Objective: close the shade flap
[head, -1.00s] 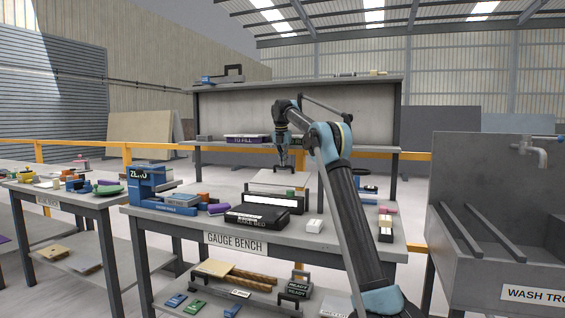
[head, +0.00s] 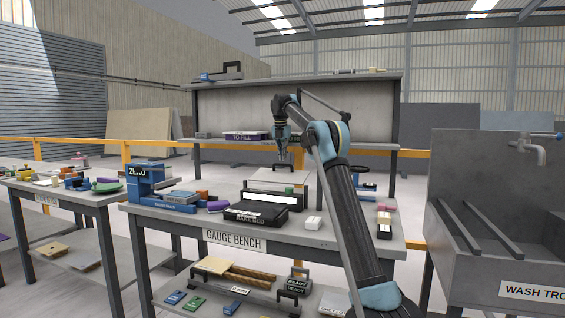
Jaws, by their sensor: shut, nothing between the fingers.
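The likely shade flap is a pale flat panel (head: 268,181) with a dark handle (head: 284,166) at its top. It is on the gauge bench (head: 330,226), behind a long dark box with a white strip (head: 268,189). I cannot tell the flap's exact angle or its hinge. A black low box (head: 256,214), its lettering ending in "BED", lies in front. My gripper (head: 282,157) points down just above the handle, with its fingers shut and empty. At this size I cannot tell whether the fingertips touch the handle.
A blue device marked "ZERO" (head: 145,180) stands at the bench's left end. A raised shelf (head: 300,82) stands behind. A wash trough (head: 500,215) is at the far right.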

